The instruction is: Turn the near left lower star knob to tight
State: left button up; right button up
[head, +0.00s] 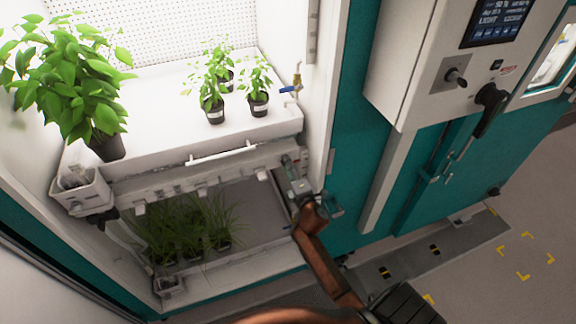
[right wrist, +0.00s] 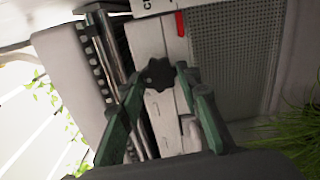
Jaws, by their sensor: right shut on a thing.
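In the right wrist view a dark star knob (right wrist: 158,73) sits on a pale slotted upright, between the two green fingers of my right gripper (right wrist: 161,82). The gripper is shut on the knob, with a finger on either side. In the head view my right gripper (head: 291,167) reaches up to the right end of the shelf's front rail (head: 220,168). There the knob is hidden by the gripper or too small to make out. My left gripper is not in view.
Potted plants (head: 215,110) stand on the upper white shelf (head: 150,100). Grassy plants (head: 190,235) stand below it. A blue-handled valve (head: 289,89) is on the wall above my gripper. A control panel (head: 455,75) hangs at the right. The floor at right is mostly clear.

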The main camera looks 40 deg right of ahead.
jog(key=shift+m, duration=0.5)
jog(key=o, duration=1.1)
jog(key=shift+o, duration=0.3)
jog(key=shift+s, duration=0.15)
jog(key=v, duration=1.1)
jog(key=shift+s, duration=0.4)
jog(key=shift+a, duration=0.15)
